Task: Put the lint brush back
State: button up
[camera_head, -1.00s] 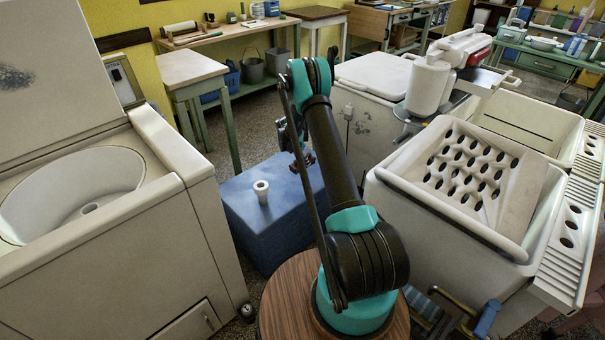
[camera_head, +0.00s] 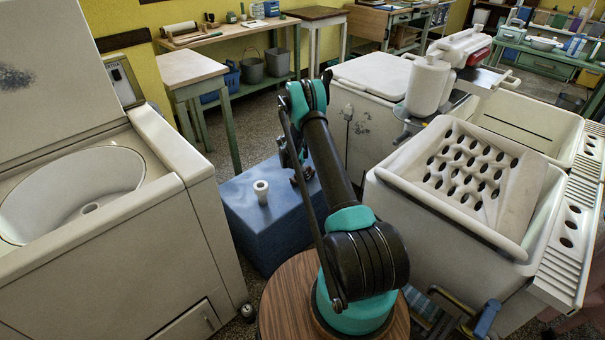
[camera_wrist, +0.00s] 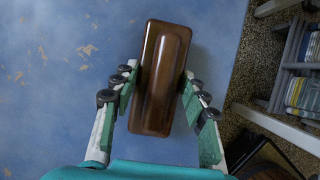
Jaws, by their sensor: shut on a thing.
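The lint brush (camera_wrist: 160,75) has a brown, glossy wooden back with a raised long handle. In the wrist view it lies lengthwise between the two fingers of my gripper (camera_wrist: 158,88), which is shut on its sides. Beneath it is the blue, scuffed top of a box (camera_wrist: 60,90); I cannot tell whether the brush touches it. In the head view my gripper (camera_head: 302,176) is low over the right part of the blue box (camera_head: 270,232), and the brush is hidden behind my arm.
A small white hollow cylinder (camera_head: 262,192) stands on the blue box, left of my gripper. A white washer tub (camera_head: 95,185) is at left, and a sink with a perforated board (camera_head: 470,170) at right. A green-legged table (camera_head: 190,68) stands behind.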

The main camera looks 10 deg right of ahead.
jog(key=o, duration=1.3)
jog(key=shift+f, duration=0.1)
jog(key=v, duration=1.2)
jog(key=shift+d, duration=0.1)
jog(key=s+r+m+y, duration=0.2)
jog(key=s+r+m, duration=0.9)
jog(key=s+r, duration=0.9)
jog(key=s+r+m, duration=0.1)
jog(key=s+m, duration=0.3)
jog(key=s, duration=0.5)
jog(key=s+a+r+m+t+y, duration=0.1)
jog(key=s+m, duration=0.3)
jog(key=s, duration=0.5)
jog(key=s+r+m+y, duration=0.1)
jog(key=s+m, duration=0.4)
jog(key=s, duration=0.4)
jog(key=shift+s+a+t, duration=0.35)
jog(key=shift+a+t, duration=0.05)
